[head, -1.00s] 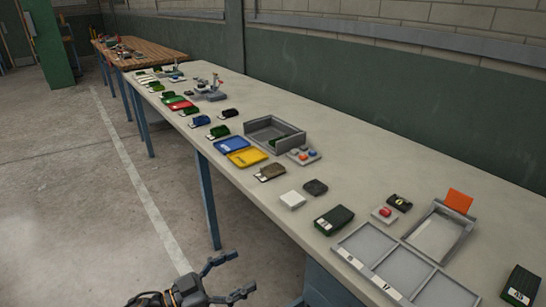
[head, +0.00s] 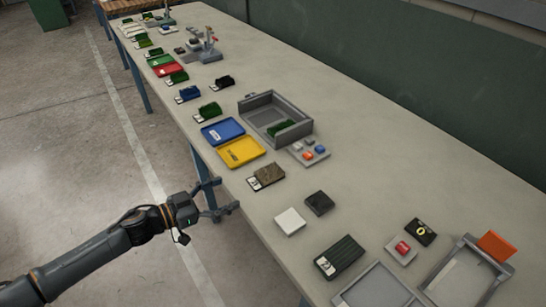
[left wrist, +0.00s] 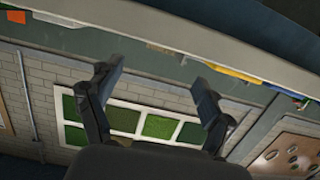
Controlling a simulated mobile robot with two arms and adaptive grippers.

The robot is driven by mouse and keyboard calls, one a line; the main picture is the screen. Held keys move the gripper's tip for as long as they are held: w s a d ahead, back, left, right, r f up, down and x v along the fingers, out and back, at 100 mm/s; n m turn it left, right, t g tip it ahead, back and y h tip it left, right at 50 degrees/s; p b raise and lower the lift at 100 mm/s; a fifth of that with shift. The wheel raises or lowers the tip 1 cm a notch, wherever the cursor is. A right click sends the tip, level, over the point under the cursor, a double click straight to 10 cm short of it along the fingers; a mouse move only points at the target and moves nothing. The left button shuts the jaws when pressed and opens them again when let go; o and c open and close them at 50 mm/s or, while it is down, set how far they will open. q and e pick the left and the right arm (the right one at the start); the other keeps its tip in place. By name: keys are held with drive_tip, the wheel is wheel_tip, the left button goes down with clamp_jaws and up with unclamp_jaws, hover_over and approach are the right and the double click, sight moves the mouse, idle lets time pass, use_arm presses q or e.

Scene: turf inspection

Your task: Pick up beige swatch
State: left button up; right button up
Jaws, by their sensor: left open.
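The beige swatch (head: 268,175), a brownish, textured pad with a white label at its left end, lies flat near the table's front edge. It is just right of the yellow tray (head: 241,152). My left gripper (head: 229,195) is open and empty beside the table's front edge, left of and below the swatch in the head view, not touching it. In the left wrist view my open fingers (left wrist: 158,72) show with nothing between them; I cannot make out the swatch there. My right gripper is not in view.
A white block (head: 290,221) and a dark block (head: 319,203) lie to the right of the swatch. A blue tray (head: 223,131), a grey open box (head: 247,106) and a panel with coloured buttons (head: 296,153) stand nearby. The table's back half is mostly clear.

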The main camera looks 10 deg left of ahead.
sight(259, 177)
use_arm(q)
drive_tip(key=x, duration=0.5)
drive_tip(key=p+x, duration=0.1)
drive_tip(key=x, duration=0.2)
drive_tip(key=shift+d+r, duration=0.1)
drive_tip(key=shift+r, duration=0.15)
drive_tip(key=shift+w+d, duration=0.35)
drive_tip(key=shift+w, duration=0.05)
drive_tip(key=x, duration=0.4)
drive_tip(key=shift+w+r+p, duration=0.1)
drive_tip(key=shift+w+p, duration=0.2)
drive_tip(key=shift+p, duration=0.05)
drive_tip(key=c, duration=0.9)
